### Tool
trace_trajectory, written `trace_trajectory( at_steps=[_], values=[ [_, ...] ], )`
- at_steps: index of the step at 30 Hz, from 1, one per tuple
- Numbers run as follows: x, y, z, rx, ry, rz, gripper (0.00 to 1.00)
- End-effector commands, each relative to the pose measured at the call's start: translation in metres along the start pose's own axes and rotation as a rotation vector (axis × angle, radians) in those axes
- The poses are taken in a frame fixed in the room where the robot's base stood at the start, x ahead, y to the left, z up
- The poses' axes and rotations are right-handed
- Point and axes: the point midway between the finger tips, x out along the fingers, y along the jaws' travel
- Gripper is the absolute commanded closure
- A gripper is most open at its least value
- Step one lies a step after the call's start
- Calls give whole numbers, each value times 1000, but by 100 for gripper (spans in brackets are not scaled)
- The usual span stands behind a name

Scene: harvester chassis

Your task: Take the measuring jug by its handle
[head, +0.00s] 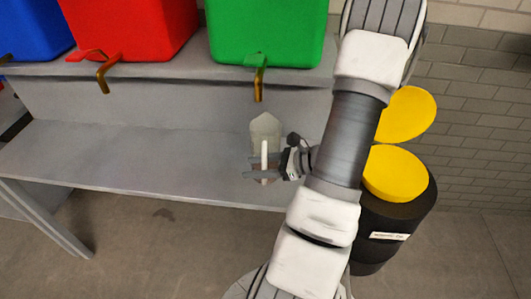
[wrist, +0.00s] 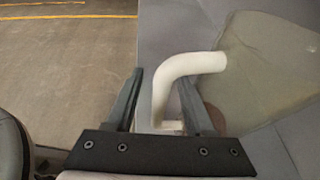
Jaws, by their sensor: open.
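The measuring jug (head: 265,128) is see-through and stands on the lower grey shelf. Its white handle (head: 264,162) faces my side. In the wrist view the clear jug body (wrist: 270,65) is at the right, and the bent handle (wrist: 200,63) runs from it down between my fingers. My gripper (head: 251,167) is open, with one finger on each side of the handle. In the wrist view my gripper (wrist: 160,78) shows gaps beside the handle, with the right finger closer to it. The handle's lower end is partly hidden by the gripper's black base.
Blue (head: 35,30), red (head: 135,30) and green (head: 267,32) containers with taps stand on the upper shelf (head: 180,68). A black bin (head: 385,225) with yellow lids is right of my arm. The lower shelf (head: 130,155) is clear left of the jug.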

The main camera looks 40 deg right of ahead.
Motion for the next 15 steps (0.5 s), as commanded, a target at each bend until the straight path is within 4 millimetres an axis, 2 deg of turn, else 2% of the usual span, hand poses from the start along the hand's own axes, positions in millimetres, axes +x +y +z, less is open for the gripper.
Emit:
trace_trajectory(
  at_steps=[8, 15],
  values=[
    [4, 0, 0, 0, 0, -1, 47],
    [4, 0, 0, 0, 0, -1, 88]
  ],
)
